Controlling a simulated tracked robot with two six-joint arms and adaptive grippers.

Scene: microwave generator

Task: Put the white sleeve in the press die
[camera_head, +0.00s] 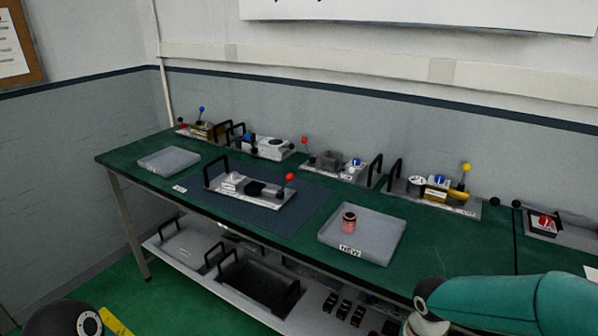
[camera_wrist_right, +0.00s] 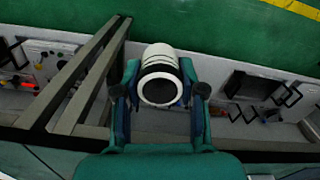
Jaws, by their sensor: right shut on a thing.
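My right gripper (camera_wrist_right: 159,92) is shut on the white sleeve (camera_wrist_right: 158,52), a short white cylinder with a dark band and a dark round opening facing the camera. The fingers lie on both sides of it. In the head view my right arm comes in at the lower right, and the sleeve cannot be made out there. A fixture plate with a red-knobbed lever (camera_head: 250,190) stands on the dark blue mat, with a white block and a black block on it. I cannot tell for certain which fixture holds the press die. My left gripper is out of view.
A grey tray marked NEW (camera_head: 378,246) holds a reddish cylinder (camera_head: 349,222). An empty grey tray (camera_head: 168,160) is at the left. Several lever fixtures line the back of the green bench (camera_head: 437,247). The wrist view shows a metal frame bar (camera_wrist_right: 84,78) left of the gripper.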

